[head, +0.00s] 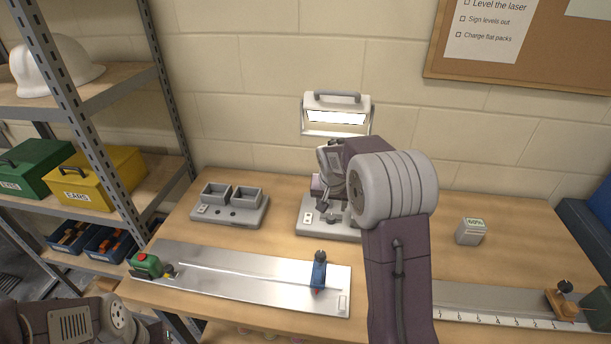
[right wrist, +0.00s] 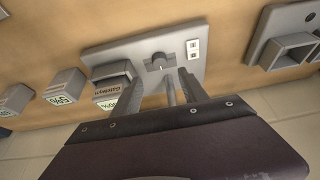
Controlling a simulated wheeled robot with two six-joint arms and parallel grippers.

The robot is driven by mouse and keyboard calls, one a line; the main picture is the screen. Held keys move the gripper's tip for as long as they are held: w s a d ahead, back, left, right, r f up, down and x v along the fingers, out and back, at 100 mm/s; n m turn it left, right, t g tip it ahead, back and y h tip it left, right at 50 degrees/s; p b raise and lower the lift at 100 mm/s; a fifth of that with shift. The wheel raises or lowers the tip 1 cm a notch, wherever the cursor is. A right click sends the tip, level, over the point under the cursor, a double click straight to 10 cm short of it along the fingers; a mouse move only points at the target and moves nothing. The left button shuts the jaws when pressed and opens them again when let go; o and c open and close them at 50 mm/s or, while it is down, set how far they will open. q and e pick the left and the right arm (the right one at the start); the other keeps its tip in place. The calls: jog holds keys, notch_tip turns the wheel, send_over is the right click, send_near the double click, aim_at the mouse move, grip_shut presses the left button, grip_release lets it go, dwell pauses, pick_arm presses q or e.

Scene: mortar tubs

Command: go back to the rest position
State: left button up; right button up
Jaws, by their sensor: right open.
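My right gripper (head: 322,190) is over the grey base plate (head: 313,228) at the middle of the bench, partly hidden by my own forearm. In the right wrist view the gripper (right wrist: 160,88) has its two fingers apart, with no object clearly held between them. A grey labelled block (right wrist: 112,78) sits at the plate (right wrist: 197,63), close beside one finger; whether they touch I cannot tell. My left arm shows at the bottom left of the head view, but its gripper is out of the picture.
A double-socket grey dock (head: 230,205) stands left of the plate. A work light (head: 337,113) stands behind. A metal board (head: 225,277) with a blue clamp (head: 318,272) lies in front. A small labelled block (head: 470,231) and a ruled rail (head: 480,318) are right. Shelving (head: 100,90) borders the left.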

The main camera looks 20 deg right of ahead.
jog(key=s+a+n+y, duration=0.1)
jog(key=s+a+n, duration=0.1)
jog(key=s+a, duration=0.7)
jog(key=s+a+f+n+g, duration=0.1)
jog(key=s+f, duration=0.1)
jog(key=s, duration=0.2)
jog(key=s+a+f+n+y, duration=0.1)
jog(key=s+a+f, duration=0.1)
jog(key=s, duration=0.3)
jog(key=s+a+f+n+g, duration=0.1)
jog(key=s+a+f, duration=0.1)
jog(key=s, duration=0.3)
jog(key=shift+n+g+y, duration=0.3)
jog(key=shift+n, duration=0.1)
jog(key=shift+w, duration=0.3)
